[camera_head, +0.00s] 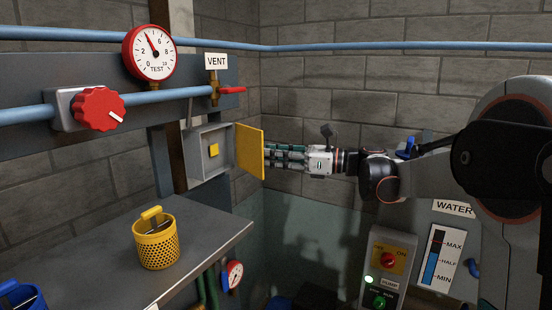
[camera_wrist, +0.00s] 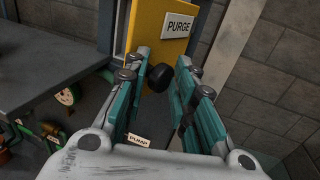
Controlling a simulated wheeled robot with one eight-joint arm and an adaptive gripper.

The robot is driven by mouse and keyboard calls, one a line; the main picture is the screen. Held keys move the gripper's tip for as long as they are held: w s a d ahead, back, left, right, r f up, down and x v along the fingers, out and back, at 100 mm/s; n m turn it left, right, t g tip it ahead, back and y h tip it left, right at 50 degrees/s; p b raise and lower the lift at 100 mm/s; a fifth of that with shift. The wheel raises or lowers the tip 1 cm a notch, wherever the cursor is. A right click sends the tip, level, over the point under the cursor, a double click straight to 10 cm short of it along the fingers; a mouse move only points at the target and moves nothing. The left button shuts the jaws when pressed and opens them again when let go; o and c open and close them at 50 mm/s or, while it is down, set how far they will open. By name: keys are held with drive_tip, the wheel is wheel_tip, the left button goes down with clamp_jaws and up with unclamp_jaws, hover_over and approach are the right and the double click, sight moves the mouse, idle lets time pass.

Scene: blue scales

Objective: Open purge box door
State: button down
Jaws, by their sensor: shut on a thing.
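The purge box (camera_head: 209,158) is a small grey box on the wall frame in the head view, with a yellow square (camera_head: 213,150) inside. Its yellow door (camera_head: 249,152) stands open, swung out at the box's right side. My gripper (camera_head: 268,155) reaches the door's outer face from the right. In the wrist view its fingers (camera_wrist: 163,62) are on either side of the black round door knob (camera_wrist: 160,78), shut on it. The fingers' contact with the knob is partly hidden.
A grey workbench (camera_head: 190,232) with a yellow perforated basket (camera_head: 156,242) stands at the lower left. A VENT valve with a red handle (camera_head: 231,90) sits above the box. A pump control panel (camera_head: 388,270) and water gauge (camera_head: 438,258) stand at the lower right.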

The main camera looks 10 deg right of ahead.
drive_tip(key=shift+w+a+r, duration=0.15)
drive_tip(key=shift+w+r, duration=0.1)
drive_tip(key=shift+r, duration=0.05)
drive_tip(key=c, duration=1.7)
unclamp_jaws()
drive_tip(key=o, duration=0.4)
drive_tip(key=shift+w+a+f, duration=0.1)
drive_tip(key=shift+w+a, duration=0.1)
drive_tip(key=shift+a, duration=0.1)
drive_tip(key=shift+w+a+f, duration=0.1)
drive_tip(key=shift+w+a, duration=0.05)
drive_tip(key=shift+a, duration=0.3)
drive_tip(key=shift+d+f, duration=0.1)
drive_tip(key=shift+d, duration=0.3)
drive_tip(key=shift+r, duration=5.05)
drive_tip(key=shift+c, duration=0.2)
